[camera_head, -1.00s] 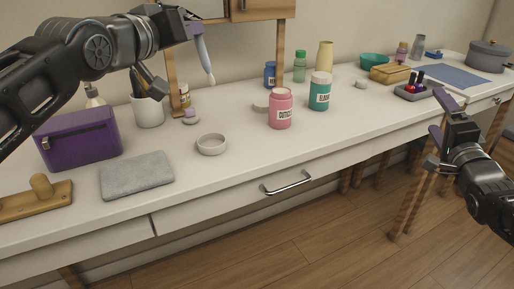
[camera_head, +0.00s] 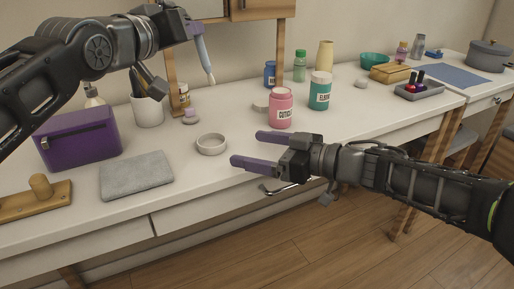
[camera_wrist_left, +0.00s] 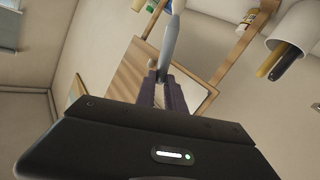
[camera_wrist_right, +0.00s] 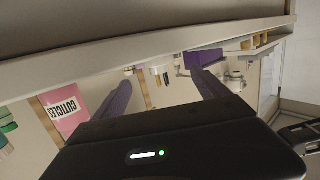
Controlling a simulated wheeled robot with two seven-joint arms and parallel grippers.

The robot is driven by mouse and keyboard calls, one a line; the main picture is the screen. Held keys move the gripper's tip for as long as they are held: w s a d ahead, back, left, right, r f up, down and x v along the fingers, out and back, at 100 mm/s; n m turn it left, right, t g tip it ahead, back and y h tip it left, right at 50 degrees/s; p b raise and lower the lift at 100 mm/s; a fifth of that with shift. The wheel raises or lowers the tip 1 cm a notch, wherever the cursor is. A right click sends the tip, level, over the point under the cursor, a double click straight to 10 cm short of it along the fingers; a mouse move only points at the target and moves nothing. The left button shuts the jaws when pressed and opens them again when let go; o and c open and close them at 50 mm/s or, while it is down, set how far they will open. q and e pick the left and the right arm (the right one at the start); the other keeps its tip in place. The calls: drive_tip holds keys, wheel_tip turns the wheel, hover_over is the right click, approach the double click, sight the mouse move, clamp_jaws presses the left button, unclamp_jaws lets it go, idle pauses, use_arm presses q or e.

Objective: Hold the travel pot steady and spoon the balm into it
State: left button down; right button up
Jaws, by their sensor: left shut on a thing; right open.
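The small white round pot (camera_head: 211,144), open at the top, sits on the counter near its front edge. My left gripper (camera_head: 193,30) is shut on a pale blue-grey spoon or spatula (camera_head: 206,62), held tip down above the counter; the tool also shows in the left wrist view (camera_wrist_left: 171,42). My right gripper (camera_head: 252,149) is open and empty, its fingers pointing left toward the pot, just right of it. A pink jar (camera_head: 281,108) labelled CUTICLE stands behind the right gripper and also shows in the right wrist view (camera_wrist_right: 65,110). A teal jar (camera_head: 320,92) stands to its right.
A grey folded cloth (camera_head: 136,176), a purple box (camera_head: 78,140) and a wooden block with a knob (camera_head: 38,194) lie at left. A white cup (camera_head: 148,110) stands behind. A blue jar (camera_head: 270,74) and green bottle (camera_head: 300,67) are farther back. A drawer handle is below the right gripper.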

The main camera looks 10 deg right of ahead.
sight(202, 139)
drive_tip(key=x, duration=1.2)
drive_tip(key=shift+c, duration=0.3)
drive_tip(key=c, duration=1.4)
